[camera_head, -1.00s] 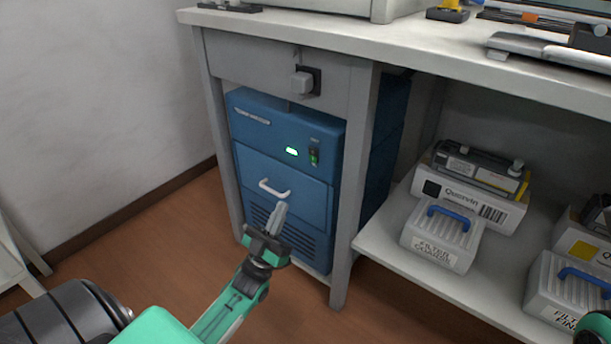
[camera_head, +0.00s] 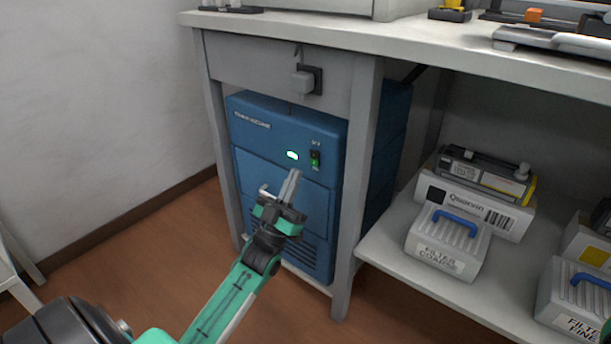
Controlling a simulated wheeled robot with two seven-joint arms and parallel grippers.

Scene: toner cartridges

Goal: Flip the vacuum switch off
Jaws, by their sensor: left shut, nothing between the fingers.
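The blue vacuum unit (camera_head: 258,140) stands under the bench at the left. On its upper front are a lit green-white indicator (camera_head: 292,155) and a small vertical switch (camera_head: 315,159) with green at its lower part. My left gripper (camera_head: 293,174) is shut and empty. Its fingertips point up, just below the indicator and left of and below the switch, apart from the switch in the picture. The gripper partly hides the drawer handle (camera_head: 265,190).
A grey bench leg (camera_head: 357,200) stands right of the vacuum unit. A plug in a socket (camera_head: 303,82) sits above it. The lower shelf (camera_head: 390,245) holds filter boxes (camera_head: 448,240) and a toner cartridge (camera_head: 485,170). Open floor lies at the front left.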

